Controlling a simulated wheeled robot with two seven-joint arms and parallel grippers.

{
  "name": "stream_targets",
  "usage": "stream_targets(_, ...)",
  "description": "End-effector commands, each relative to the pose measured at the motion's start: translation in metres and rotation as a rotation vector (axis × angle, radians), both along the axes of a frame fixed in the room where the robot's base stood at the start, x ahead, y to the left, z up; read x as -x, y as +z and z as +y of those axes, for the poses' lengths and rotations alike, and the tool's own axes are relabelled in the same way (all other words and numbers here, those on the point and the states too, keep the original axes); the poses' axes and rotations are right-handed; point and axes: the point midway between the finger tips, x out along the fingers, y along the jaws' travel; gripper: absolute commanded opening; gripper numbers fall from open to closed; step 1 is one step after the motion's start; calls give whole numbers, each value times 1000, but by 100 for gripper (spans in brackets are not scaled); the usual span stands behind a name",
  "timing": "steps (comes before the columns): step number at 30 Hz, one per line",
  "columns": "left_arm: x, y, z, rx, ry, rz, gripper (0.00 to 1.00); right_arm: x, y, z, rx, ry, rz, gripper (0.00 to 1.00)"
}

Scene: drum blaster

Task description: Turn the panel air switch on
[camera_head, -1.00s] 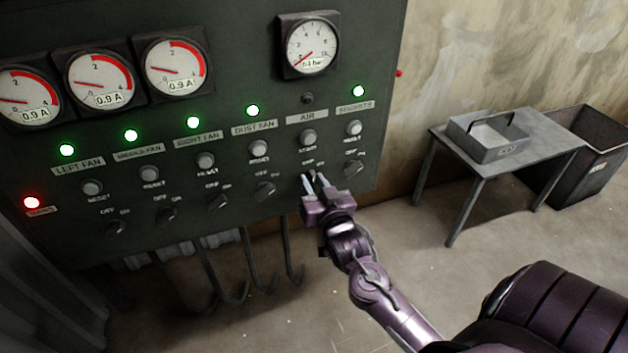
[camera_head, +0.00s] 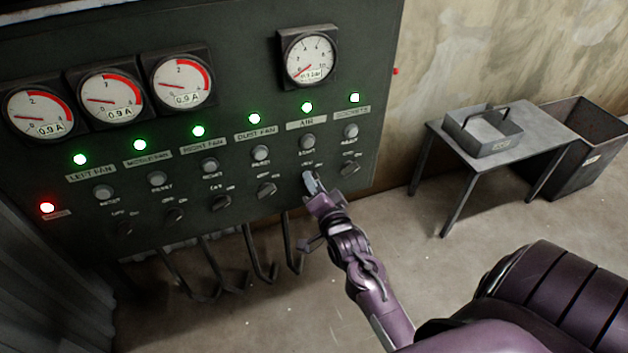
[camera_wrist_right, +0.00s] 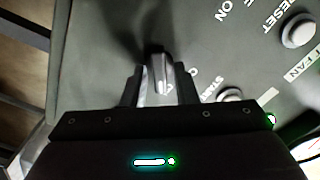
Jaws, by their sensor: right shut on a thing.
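The dark control panel (camera_head: 240,60) fills the left and middle of the head view. Its AIR column has a green lamp (camera_head: 307,107) that is lit, a START button (camera_head: 307,142) and a rotary switch below. My right gripper (camera_head: 312,182) is at that air switch and hides most of it in the head view. In the right wrist view the gripper (camera_wrist_right: 158,85) is shut on the air switch knob (camera_wrist_right: 158,70), one finger on each side. The air gauge (camera_head: 309,58) sits above the column. My left gripper is not in view.
Other columns carry lit green lamps, buttons and switches, such as the dust fan switch (camera_head: 266,190) just left of my gripper and the sockets switch (camera_head: 350,169) to its right. Hooked bars (camera_head: 262,262) hang below the panel. A metal table (camera_head: 545,140) stands at right.

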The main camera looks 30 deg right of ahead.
Motion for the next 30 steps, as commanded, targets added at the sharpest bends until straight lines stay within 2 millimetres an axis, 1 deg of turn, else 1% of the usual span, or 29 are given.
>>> stream_targets(9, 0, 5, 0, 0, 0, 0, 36, 0, 1, 0, -76, -1, -20, 4)
stream_targets(22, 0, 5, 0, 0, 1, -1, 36, 0, 1, -1, -83, -1, -22, 4)
stream_targets(23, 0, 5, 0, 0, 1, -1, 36, 0, 1, -1, -82, -1, -22, 30)
stream_targets(24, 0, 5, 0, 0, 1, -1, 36, 0, 1, -1, -82, -1, -22, 35)
stream_targets(30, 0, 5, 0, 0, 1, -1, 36, 0, 0, -1, -81, 0, -21, 35)
